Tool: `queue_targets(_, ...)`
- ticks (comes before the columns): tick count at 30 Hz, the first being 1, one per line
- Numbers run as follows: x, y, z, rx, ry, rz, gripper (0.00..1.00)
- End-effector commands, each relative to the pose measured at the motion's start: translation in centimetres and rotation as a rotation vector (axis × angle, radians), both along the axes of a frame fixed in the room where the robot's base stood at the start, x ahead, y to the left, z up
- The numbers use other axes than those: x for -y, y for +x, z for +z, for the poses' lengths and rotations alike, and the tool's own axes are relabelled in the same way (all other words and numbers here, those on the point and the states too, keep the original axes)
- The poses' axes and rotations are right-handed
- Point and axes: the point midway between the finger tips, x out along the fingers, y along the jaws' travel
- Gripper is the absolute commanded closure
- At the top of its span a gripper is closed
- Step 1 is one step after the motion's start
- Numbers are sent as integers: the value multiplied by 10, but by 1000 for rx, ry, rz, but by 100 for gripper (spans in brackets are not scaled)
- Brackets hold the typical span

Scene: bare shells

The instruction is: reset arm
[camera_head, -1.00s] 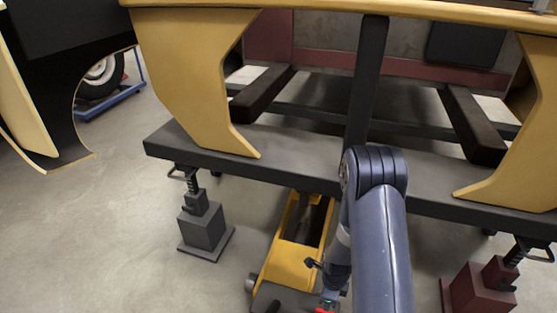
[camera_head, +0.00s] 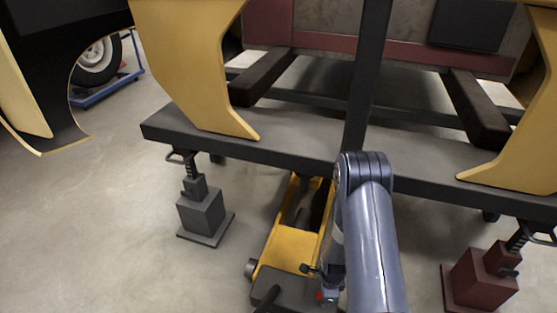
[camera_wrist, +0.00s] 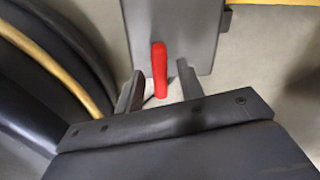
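My arm reaches down at the lower middle of the head view. My gripper (camera_wrist: 160,72) shows in the wrist view with its two dark fingers spread apart. A red handle-like piece (camera_wrist: 160,68) stands out from a grey plate (camera_wrist: 174,30) and shows between the fingertips. Clear gaps are visible on both sides of it; I cannot tell how deep it lies between the fingers. In the head view the gripper end is small and partly hidden by my arm, beside the yellow floor jack (camera_head: 290,250).
A dark frame beam (camera_head: 270,150) with yellow panels (camera_head: 190,60) lies across the space just beyond my arm. A grey jack stand (camera_head: 203,214) is on the left and a dark red one (camera_head: 480,280) on the right. The floor at left is open.

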Motion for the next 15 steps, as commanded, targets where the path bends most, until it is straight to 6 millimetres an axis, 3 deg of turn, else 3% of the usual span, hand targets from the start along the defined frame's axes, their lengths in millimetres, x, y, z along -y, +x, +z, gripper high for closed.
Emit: queue_targets(15, 0, 0, 1, 1, 0, 421, 64)
